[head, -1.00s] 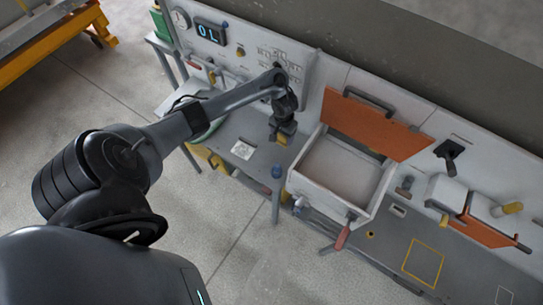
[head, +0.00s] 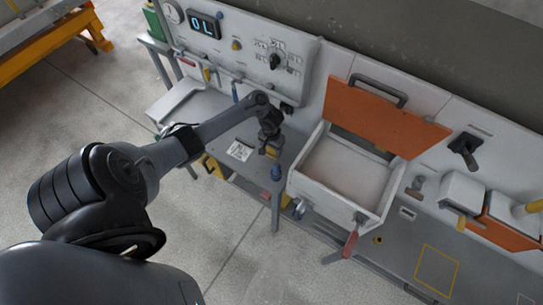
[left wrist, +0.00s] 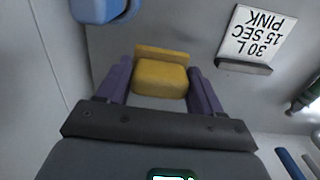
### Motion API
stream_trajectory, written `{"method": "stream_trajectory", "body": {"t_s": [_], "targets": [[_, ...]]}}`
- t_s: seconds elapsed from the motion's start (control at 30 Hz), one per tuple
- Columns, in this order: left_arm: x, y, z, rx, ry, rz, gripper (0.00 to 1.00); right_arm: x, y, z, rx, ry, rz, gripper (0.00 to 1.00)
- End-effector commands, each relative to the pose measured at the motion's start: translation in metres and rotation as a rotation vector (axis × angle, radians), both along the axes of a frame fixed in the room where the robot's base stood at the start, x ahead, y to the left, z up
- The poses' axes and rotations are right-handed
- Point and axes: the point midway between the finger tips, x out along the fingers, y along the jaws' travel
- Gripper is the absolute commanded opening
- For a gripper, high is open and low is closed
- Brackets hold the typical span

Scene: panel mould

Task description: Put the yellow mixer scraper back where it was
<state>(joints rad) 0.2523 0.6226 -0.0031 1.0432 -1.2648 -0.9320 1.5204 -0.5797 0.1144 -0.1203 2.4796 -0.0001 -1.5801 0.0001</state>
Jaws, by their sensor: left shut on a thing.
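The yellow mixer scraper (left wrist: 160,78) is a small yellow block with a wider flat edge. In the left wrist view it sits between the two purple fingers of my left gripper (left wrist: 160,88), which is shut on it. In the head view my left gripper (head: 270,150) is low over the grey side table (head: 222,132), left of the open box. There only a little of the scraper (head: 271,153) shows. I cannot tell whether the scraper touches the table. My right gripper is not in view.
A blue object (head: 277,173) stands at the table's front edge, close to the gripper. A printed card (head: 239,151) lies to the left. The white box (head: 312,193) with its raised orange lid (head: 372,118) stands to the right. The control panel (head: 235,45) rises behind.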

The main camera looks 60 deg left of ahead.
Motion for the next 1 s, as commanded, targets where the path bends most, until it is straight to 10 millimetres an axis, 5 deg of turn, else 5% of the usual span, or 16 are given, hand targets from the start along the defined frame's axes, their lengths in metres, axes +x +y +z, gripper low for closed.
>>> {"method": "stream_trajectory", "body": {"t_s": [0.5, 0.97, 1.0], "targets": [[0.000, 0.000, -0.045, 0.000, 0.000, 0.000, 0.33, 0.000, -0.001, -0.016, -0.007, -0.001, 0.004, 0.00], [0.000, 0.000, -0.050, 0.000, 0.000, 0.000, 0.33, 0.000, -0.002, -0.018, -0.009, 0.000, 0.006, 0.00], [0.000, 0.000, -0.049, 0.000, -0.001, 0.000, 0.70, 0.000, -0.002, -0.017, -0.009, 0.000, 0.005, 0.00]]}}
